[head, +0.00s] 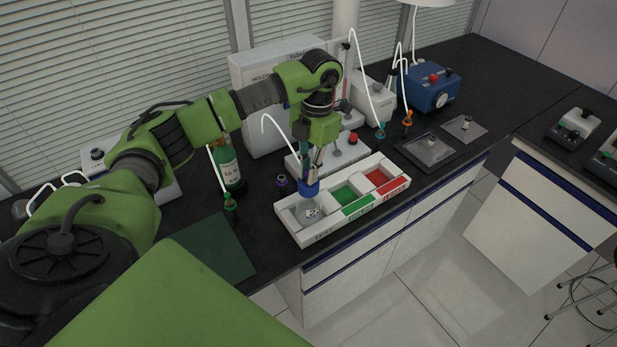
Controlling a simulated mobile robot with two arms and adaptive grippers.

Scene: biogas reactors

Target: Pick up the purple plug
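The purple plug (281,182) is a small dark purple piece on the black bench, just left of the white tray's back left corner. My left gripper (313,172) points down to the right of the plug, over the left compartment of the tray. A blue-topped piece (309,189) is directly under its fingertips, with a clear part below it inside the compartment. I cannot tell whether the fingers grip this piece. The plug stands apart from the gripper. My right gripper is out of view.
The white three-part tray (287,224) has grey, green and red sections. A green bottle (229,168) and a green plug (230,203) with a white tube stand left. White devices stand behind. A dark green mat (210,247) lies front left.

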